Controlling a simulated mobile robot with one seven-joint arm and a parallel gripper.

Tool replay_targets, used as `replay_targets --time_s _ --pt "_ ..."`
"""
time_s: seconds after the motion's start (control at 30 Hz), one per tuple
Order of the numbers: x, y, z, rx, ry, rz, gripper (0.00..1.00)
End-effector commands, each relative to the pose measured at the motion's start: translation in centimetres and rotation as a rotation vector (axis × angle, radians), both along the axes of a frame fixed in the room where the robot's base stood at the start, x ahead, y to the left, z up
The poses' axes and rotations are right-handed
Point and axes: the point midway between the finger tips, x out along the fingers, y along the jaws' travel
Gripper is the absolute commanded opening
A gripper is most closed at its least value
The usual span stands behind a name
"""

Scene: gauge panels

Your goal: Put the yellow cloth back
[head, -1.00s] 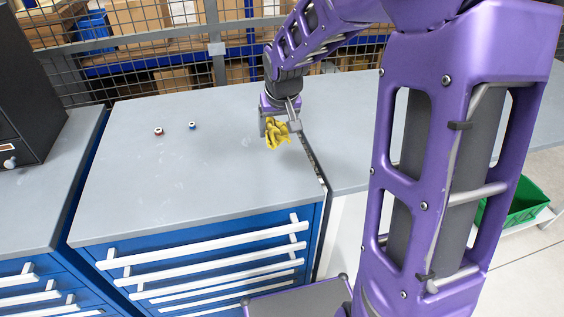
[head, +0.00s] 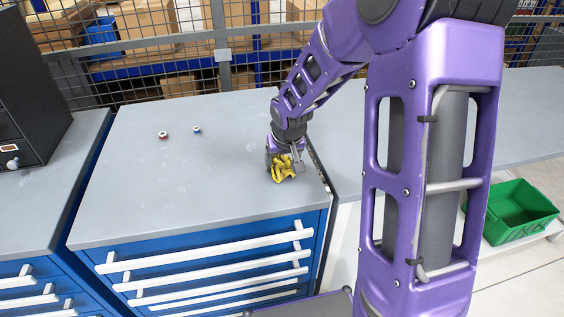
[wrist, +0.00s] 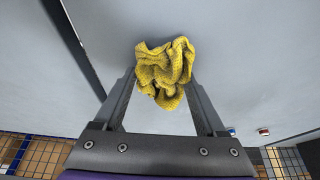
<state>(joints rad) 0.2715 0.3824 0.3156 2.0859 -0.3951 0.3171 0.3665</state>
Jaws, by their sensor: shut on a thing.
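The yellow cloth (head: 284,169) is a crumpled bundle near the right edge of the grey worktop (head: 190,190) on the blue drawer cabinet. My gripper (head: 283,160) is shut on it, pointing down at the worktop. In the wrist view the cloth (wrist: 166,72) sits between the two fingertips of my gripper (wrist: 164,80). I cannot tell whether the bottom of the cloth touches the worktop.
Two small round parts, one red (head: 163,134) and one blue (head: 197,129), stand at the back of the worktop. A dark cabinet (head: 28,90) stands at the left. A green bin (head: 520,212) is at the right. The worktop's left and front are clear.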

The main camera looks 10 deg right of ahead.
Motion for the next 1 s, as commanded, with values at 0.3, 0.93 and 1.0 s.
replay_targets --time_s 0.3,0.93,1.0 --pt "0.0 0.0 -0.2 0.0 0.0 0.0 1.0" --pt "-2.8 -0.1 7.4 -0.002 -0.005 -0.003 1.0" --pt "-3.3 0.0 8.6 -0.002 -0.005 -0.002 1.0"
